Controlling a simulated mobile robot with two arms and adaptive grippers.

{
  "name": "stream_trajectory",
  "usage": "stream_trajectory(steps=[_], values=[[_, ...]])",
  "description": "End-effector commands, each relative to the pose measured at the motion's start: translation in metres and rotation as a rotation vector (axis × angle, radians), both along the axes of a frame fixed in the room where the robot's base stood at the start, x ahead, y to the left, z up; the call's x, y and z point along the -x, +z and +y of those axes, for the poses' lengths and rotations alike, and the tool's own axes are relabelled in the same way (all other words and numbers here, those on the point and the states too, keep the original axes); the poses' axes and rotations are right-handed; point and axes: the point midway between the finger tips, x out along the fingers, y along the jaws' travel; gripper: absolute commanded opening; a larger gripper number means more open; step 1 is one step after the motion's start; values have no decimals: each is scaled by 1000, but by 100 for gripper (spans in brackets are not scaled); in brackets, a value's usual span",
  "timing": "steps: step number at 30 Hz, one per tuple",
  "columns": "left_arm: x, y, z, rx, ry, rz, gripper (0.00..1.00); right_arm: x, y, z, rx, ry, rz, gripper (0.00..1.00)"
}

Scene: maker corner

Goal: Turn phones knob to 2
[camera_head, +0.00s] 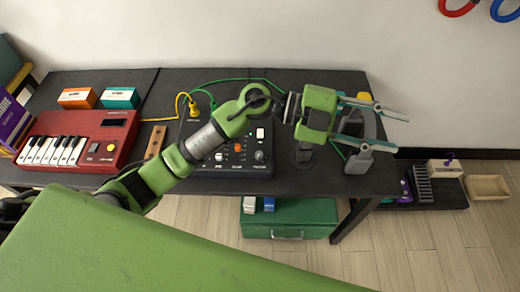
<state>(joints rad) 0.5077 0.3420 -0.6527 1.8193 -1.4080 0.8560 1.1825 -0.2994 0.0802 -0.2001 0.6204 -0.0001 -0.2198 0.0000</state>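A dark mixer box (225,171) stands on the black table, with cables plugged in at its back. Its front row holds several knobs; the dark one at the right (260,156) appears to be the phones knob, though its label and pointer are too small to read. My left arm crosses over the mixer and hides part of its top. My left gripper (399,131) is to the right of the mixer, over the table's right end. Its two fingers are spread apart with nothing between them. My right gripper is not in view.
A red keyboard (105,127) and two small boxes, orange (77,97) and teal (120,97), are at the left. A grey device (357,163) stands below my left gripper. A green case (288,217) is under the table.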

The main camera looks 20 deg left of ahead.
Motion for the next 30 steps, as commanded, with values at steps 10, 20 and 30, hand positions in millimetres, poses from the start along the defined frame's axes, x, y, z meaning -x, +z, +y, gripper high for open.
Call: stream_trajectory(steps=[10,20,30], values=[[-35,-143,144,-1074,-55,125,35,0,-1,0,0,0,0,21],[-63,-136,266,-1536,177,289,35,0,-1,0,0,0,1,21],[-60,-184,270,-1545,178,299,35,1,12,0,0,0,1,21]])
